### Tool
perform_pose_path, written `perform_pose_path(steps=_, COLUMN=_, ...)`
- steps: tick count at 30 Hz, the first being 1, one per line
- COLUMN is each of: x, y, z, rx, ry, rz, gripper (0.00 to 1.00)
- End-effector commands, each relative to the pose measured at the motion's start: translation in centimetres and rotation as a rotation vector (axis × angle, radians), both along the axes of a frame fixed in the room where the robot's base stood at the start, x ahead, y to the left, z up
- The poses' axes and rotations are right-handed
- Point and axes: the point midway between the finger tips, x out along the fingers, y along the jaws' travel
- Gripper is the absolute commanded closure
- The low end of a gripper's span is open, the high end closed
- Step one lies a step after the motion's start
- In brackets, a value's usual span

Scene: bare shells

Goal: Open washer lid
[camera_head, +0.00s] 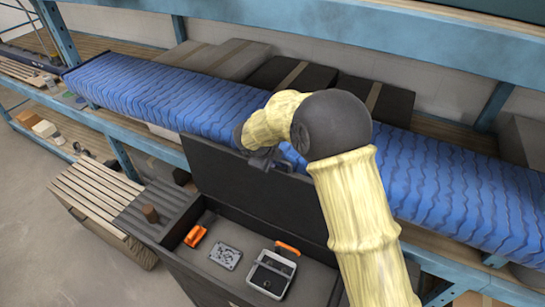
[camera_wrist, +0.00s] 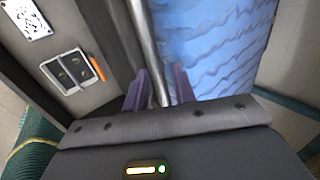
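No plain washer shows; the lidded thing in view is a dark open-topped box (camera_head: 222,286). Its dark lid (camera_head: 235,190) stands raised, roughly upright, along the box's back edge. My gripper (camera_head: 264,158) is at the lid's top edge in the head view. In the wrist view, the two purple fingers of my gripper (camera_wrist: 160,74) stand apart on either side of the lid's pale edge (camera_wrist: 147,45). A gap seems to show beside the edge, so the fingers look open around it. My arm hides the right part of the lid and box.
A long blue wrapped roll (camera_head: 160,95) lies on the shelf close behind the lid. Cardboard boxes (camera_head: 235,60) sit behind it. Inside the box are orange-handled items (camera_head: 195,236), a metal plate (camera_head: 225,256) and a grey tray (camera_head: 270,273). A slatted wooden stack (camera_head: 95,190) stands left.

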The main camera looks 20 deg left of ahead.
Motion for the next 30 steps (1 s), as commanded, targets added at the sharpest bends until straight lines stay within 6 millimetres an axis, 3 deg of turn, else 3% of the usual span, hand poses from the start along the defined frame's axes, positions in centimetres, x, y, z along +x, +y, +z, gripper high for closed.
perform_pose_path(steps=5, x=-0.2, y=0.2, z=-0.2, rx=0.001, ry=0.004, rz=0.003, gripper=0.70)
perform_pose_path(steps=11, x=-0.9, y=0.3, z=1.3, rx=0.005, ry=0.001, rz=0.002, gripper=0.70)
perform_pose_path(steps=30, x=-7.5, y=1.4, z=11.7, rx=0.005, ry=-0.001, rz=0.000, gripper=0.70)
